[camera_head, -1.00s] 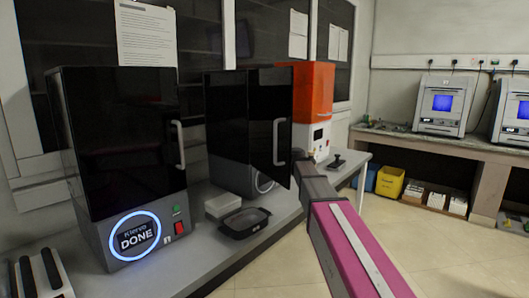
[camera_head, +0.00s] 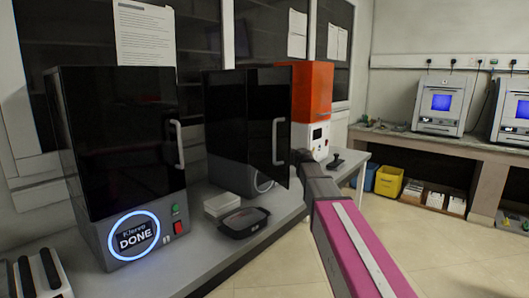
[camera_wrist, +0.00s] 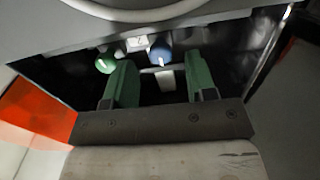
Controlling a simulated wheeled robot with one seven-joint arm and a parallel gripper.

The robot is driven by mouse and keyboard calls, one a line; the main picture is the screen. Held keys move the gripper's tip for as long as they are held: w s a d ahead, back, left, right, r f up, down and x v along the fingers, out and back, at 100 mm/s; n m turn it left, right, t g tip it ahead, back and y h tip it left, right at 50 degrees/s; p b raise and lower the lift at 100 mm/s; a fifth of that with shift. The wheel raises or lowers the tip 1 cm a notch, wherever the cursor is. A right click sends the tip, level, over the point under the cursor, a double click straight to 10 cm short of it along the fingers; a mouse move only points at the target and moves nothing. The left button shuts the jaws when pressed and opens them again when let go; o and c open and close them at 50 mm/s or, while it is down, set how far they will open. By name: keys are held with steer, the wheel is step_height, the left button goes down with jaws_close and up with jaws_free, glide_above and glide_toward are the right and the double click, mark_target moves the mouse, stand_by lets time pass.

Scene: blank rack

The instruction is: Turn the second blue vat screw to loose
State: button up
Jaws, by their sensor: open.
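In the wrist view, a round blue vat screw (camera_wrist: 161,57) with a white mark sits inside a dark machine interior. A green screw (camera_wrist: 106,62) with a white mark is to its left. My gripper (camera_wrist: 160,75) has two green fingers set apart. The blue screw appears between the fingertips; I cannot tell whether either finger touches it. The green screw is outside the left finger. In the head view, the second black printer (camera_head: 228,140) has its door (camera_head: 270,110) swung open. My gripper is hidden behind that door.
A first black printer (camera_head: 120,140) showing DONE stands at left. A black tray (camera_head: 244,222) and a pale stack (camera_head: 222,203) lie on the grey bench in front. An orange-topped machine (camera_head: 312,90) is behind. In the wrist view, a grey rounded part (camera_wrist: 140,12) hangs above the screws.

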steer(key=v, duration=0.7)
steer(key=shift+s+d, duration=0.25)
